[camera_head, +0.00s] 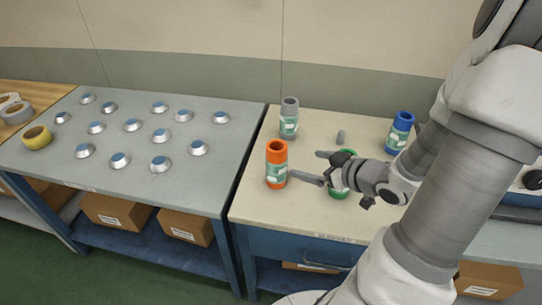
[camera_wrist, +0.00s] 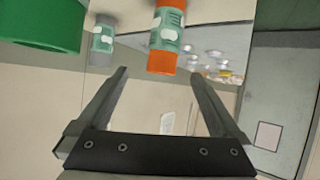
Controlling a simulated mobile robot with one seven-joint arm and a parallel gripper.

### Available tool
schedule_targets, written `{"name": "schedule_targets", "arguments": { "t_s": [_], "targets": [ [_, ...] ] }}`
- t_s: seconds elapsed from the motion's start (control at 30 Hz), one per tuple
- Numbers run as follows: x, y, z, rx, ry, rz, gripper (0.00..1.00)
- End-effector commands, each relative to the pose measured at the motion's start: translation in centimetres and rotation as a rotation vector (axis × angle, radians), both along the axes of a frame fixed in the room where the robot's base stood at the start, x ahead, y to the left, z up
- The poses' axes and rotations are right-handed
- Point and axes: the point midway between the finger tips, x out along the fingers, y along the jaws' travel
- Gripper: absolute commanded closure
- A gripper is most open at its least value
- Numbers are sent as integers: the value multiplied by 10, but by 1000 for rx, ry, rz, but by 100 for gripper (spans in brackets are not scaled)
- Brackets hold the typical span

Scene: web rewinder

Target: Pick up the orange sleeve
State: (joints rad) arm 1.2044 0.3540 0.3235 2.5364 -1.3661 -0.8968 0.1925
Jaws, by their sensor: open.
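The orange sleeve (camera_head: 277,164) stands upright near the front left of the cream table, with a green and white label around its middle. It also shows at the top of the wrist view (camera_wrist: 165,38), beyond the fingertips. My gripper (camera_head: 322,168) is open and empty, just right of the orange sleeve, with its fingers pointing left toward it. Both fingers show in the wrist view (camera_wrist: 158,78) with nothing between them. I cannot tell whether a fingertip touches the sleeve.
A green sleeve (camera_head: 337,193) stands partly hidden behind my gripper. A grey sleeve (camera_head: 289,118) stands behind the orange one, and a blue sleeve (camera_head: 399,133) is at the back right.

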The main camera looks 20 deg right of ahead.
Motion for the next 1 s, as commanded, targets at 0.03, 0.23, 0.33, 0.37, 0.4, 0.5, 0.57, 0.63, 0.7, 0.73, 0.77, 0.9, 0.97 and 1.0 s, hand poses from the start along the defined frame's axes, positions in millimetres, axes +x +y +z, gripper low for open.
{"name": "schedule_targets", "arguments": {
  "t_s": [0.03, 0.23, 0.33, 0.37, 0.4, 0.5, 0.57, 0.63, 0.7, 0.73, 0.77, 0.9, 0.97, 1.0],
  "targets": [
    [-4, 0, 0, 35, -22, 3, 0],
    [-7, 6, 2, 98, -69, 22, 0],
    [5, 12, -4, 103, -73, 27, 0],
    [10, 14, -6, 103, -73, 28, 0],
    [17, 17, -10, 103, -73, 28, 0],
    [37, 24, -20, 102, -73, 29, 0],
    [48, 28, -25, 101, -73, 28, 0],
    [62, 33, -30, 102, -73, 26, 0],
    [73, 37, -35, 101, -72, 26, 0],
    [78, 39, -37, 101, -72, 26, 0],
    [82, 40, -38, 100, -71, 25, 0],
    [93, 44, -42, 100, -72, 24, 0],
    [96, 44, -43, 99, -71, 23, 0],
    [97, 44, -44, 99, -71, 22, 0]
  ]
}}
